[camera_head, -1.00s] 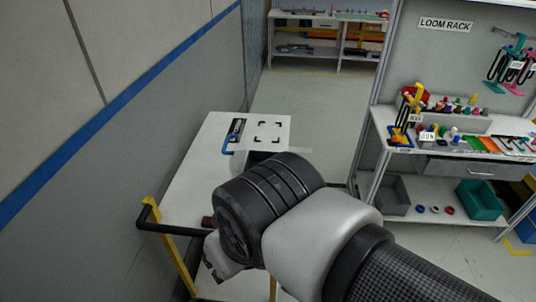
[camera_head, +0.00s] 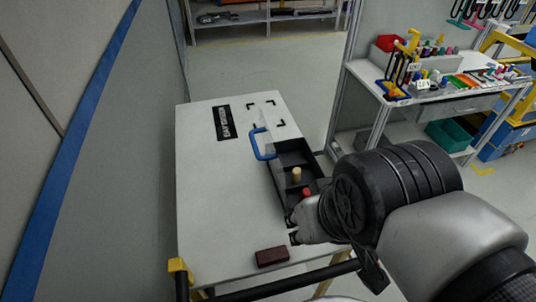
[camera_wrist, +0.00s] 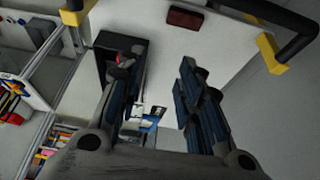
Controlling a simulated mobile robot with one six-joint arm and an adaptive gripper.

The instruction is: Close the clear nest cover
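A dark nest tray (camera_head: 292,158) with compartments sits at the right side of the white table. A tan cylinder (camera_head: 297,174) stands in it, and a red-topped piece (camera_head: 306,192) is near its front end. I cannot clearly make out a clear cover. My gripper (camera_head: 291,228) is just in front of the tray's near end. In the wrist view my gripper (camera_wrist: 157,68) is open, with nothing visible between its fingers; the tray (camera_wrist: 138,50) shows behind the left finger.
A dark red block (camera_head: 272,256) lies near the front edge of the white table (camera_head: 210,200). A black rail with yellow ends (camera_head: 178,266) runs along the front. A loaded rack stands at right.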

